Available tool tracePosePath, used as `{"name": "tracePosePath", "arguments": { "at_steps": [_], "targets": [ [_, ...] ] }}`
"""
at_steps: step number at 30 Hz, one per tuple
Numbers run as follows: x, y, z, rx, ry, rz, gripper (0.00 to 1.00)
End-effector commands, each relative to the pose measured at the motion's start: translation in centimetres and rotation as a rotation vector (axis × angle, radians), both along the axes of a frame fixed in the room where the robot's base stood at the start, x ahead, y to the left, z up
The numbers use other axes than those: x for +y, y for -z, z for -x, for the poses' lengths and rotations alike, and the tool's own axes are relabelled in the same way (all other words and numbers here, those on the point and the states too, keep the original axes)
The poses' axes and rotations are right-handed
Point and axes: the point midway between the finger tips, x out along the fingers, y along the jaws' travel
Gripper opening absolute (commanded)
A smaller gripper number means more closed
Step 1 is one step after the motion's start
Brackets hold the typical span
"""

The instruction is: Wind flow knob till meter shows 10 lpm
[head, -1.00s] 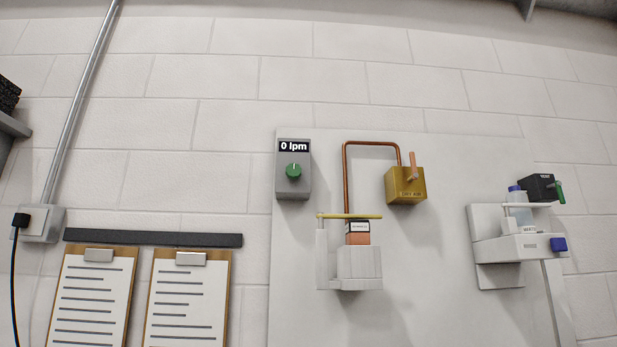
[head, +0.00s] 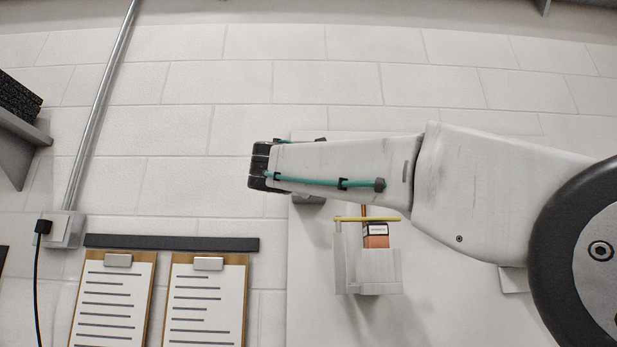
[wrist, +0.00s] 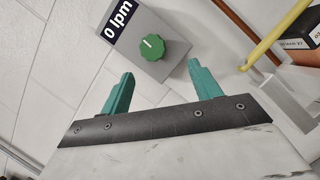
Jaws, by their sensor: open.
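The green flow knob (wrist: 151,47) with a white pointer mark sits on a grey meter box (wrist: 169,70) in the wrist view. The meter's display (wrist: 123,18) reads 0 lpm. My gripper (wrist: 162,83) has two teal fingers spread apart, with nothing between them. The knob is beyond the fingertips and between their lines, apart from both. In the head view my arm covers the knob and display; only a lower part of the meter box (head: 309,200) shows.
A white bracket (head: 368,272) holds an orange block with a white label (head: 376,236), under a yellow bar (head: 367,219). The bar also shows close to the right finger's side in the wrist view (wrist: 277,36). Clipboards (head: 206,300) hang at lower left.

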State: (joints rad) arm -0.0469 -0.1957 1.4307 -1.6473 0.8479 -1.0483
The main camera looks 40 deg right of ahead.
Motion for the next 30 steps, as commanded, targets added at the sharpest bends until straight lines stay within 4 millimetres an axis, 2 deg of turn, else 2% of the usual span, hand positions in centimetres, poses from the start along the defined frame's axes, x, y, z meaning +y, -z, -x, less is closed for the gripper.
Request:
{"name": "tracePosePath", "arguments": {
  "at_steps": [5,16,21,28,29,30],
  "targets": [
    [-0.7,-1.5,-0.9,0.003,0.013,0.05,0.63],
    [-4.6,-3.1,-4.4,0.003,0.012,0.045,0.63],
    [-5.3,-3.4,-5.0,0.002,0.011,0.045,0.63],
    [-5.4,-3.5,-5.1,0.002,0.009,0.045,0.63],
    [-5.4,-3.5,-5.1,0.002,0.009,0.045,0.6],
    [-5.4,-3.4,-5.1,0.002,0.009,0.045,0.49]
  ]
}}
